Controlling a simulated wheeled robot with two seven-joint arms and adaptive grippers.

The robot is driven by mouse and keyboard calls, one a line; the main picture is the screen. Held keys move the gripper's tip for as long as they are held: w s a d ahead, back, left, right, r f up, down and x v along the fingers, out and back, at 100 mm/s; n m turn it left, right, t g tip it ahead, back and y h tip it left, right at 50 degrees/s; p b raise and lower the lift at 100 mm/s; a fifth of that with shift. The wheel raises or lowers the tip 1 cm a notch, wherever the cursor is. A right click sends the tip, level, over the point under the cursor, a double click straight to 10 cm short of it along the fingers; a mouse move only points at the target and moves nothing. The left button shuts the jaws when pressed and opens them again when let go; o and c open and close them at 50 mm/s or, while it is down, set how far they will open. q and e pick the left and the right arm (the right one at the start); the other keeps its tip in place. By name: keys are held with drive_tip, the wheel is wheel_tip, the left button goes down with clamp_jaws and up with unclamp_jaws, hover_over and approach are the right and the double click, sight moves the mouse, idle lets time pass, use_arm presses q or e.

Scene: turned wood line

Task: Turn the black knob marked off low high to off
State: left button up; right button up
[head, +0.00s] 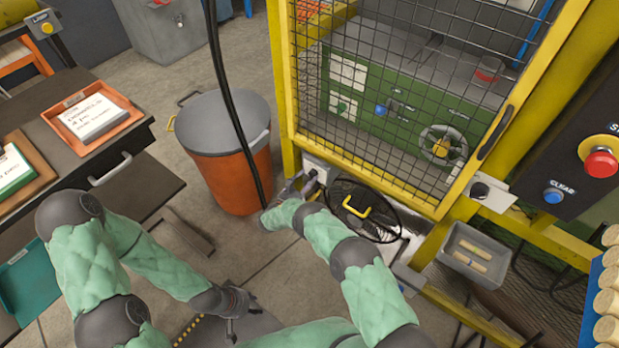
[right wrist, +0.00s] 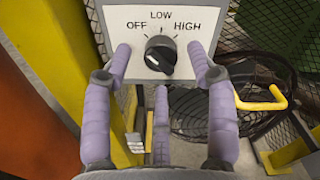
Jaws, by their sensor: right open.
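The black knob (right wrist: 160,54) sits on a white plate (right wrist: 190,18) marked OFF, LOW and HIGH in the right wrist view. Its raised grip slants from upper left to lower right, with a pale line on it; I cannot tell for sure which mark it points to. My right gripper (right wrist: 160,62) is open, its purple fingers spread left, right and below the knob, seemingly apart from it. In the head view my right gripper (head: 306,188) is at the white box (head: 318,170) low on the yellow frame. My left gripper (head: 234,302) is low in the middle, its fingers unclear.
A black round fan or coil (head: 365,208) with a yellow handle (right wrist: 262,100) is right of the plate. A yellow post (right wrist: 60,50) and an orange bin (head: 220,150) are left. The mesh guard (head: 390,100) stands above. A dark hose (head: 230,100) hangs close by.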

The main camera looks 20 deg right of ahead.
drive_tip(key=v, duration=1)
drive_tip(key=shift+d, duration=0.1)
drive_tip(key=s+d+f+m+g+y+p, duration=0.2)
drive_tip(key=s+d+f+m+g+y, duration=0.35)
drive_tip(key=s+f+g, duration=0.55)
drive_tip(key=s+a+r+m+g+y+p, duration=0.1)
drive_tip(key=s+m+g+y, duration=0.2)
drive_tip(key=s, duration=0.8)
drive_tip(key=s+a+r+m+g+y+p, duration=0.1)
drive_tip(key=s+a+r+m+y, duration=0.3)
drive_tip(key=s+m, duration=0.2)
drive_tip(key=s+a+r+m+y+p, duration=0.1)
drive_tip(key=s+a+r+m+y, duration=0.25)
drive_tip(key=s+m, duration=0.25)
wheel_tip(320, 180, up, 10)
drive_tip(key=d+m+t+y+p, duration=0.1)
drive_tip(key=m+t, duration=0.3)
drive_tip(key=m, duration=1)
drive_tip(key=shift+s+d+y+p, duration=0.35)
drive_tip(key=shift+s+y+p, duration=0.15)
drive_tip(key=shift+y+p, duration=0.15)
